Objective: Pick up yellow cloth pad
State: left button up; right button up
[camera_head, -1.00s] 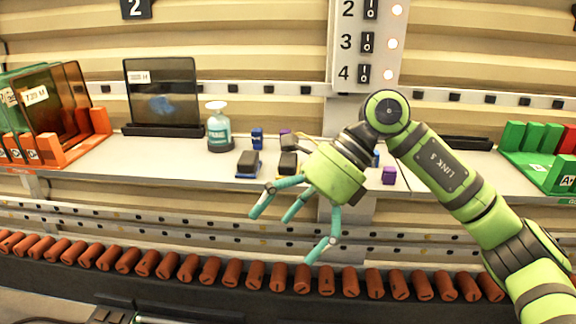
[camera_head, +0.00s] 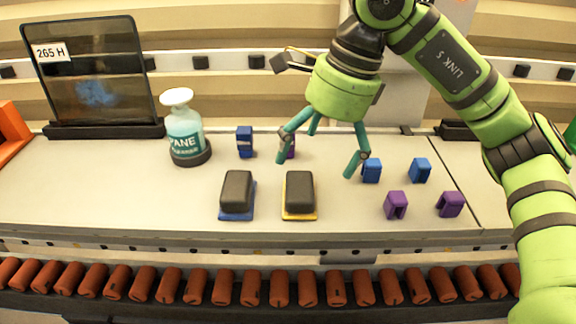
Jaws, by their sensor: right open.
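The yellow cloth pad (camera_head: 300,195) lies on the white shelf, a dark grey block-shaped grip over a thin yellow base. A similar pad with a blue base (camera_head: 237,195) lies just to its left. My right gripper (camera_head: 318,160) is open and empty, its teal fingers spread and pointing down. It hangs behind and slightly to the right of the yellow pad, apart from it. One finger partly hides a purple clip behind it. My left gripper is not in view.
Blue clips (camera_head: 245,142) and purple clips (camera_head: 396,205) are scattered around the gripper. Orange-brown rollers (camera_head: 250,287) run below the shelf's front edge.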

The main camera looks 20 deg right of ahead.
aim_at(302, 185)
jog(key=shift+s+a+f, duration=0.15)
jog(key=shift+s+f, duration=0.05)
jog(key=shift+s, duration=0.1)
jog(key=f+p, duration=0.1)
jog(key=s+a+f+p, duration=0.1)
jog(key=shift+s+a+f+p, duration=0.1)
jog(key=shift+s+f+p, duration=0.1)
jog(key=shift+p, duration=0.1)
jog(key=shift+w+a+f+p, duration=0.15)
jog(key=shift+w+f, duration=0.1)
jog(key=shift+f, duration=0.4)
jog(key=shift+w+a+f+p, duration=0.15)
jog(key=shift+w+f, duration=0.05)
jog(key=shift+f, duration=0.7)
jog(key=c, duration=1.4)
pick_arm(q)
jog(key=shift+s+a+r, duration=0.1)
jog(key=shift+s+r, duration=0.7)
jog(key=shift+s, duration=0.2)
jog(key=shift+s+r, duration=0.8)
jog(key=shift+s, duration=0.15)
pick_arm(e)
jog(key=shift+a, duration=0.1)
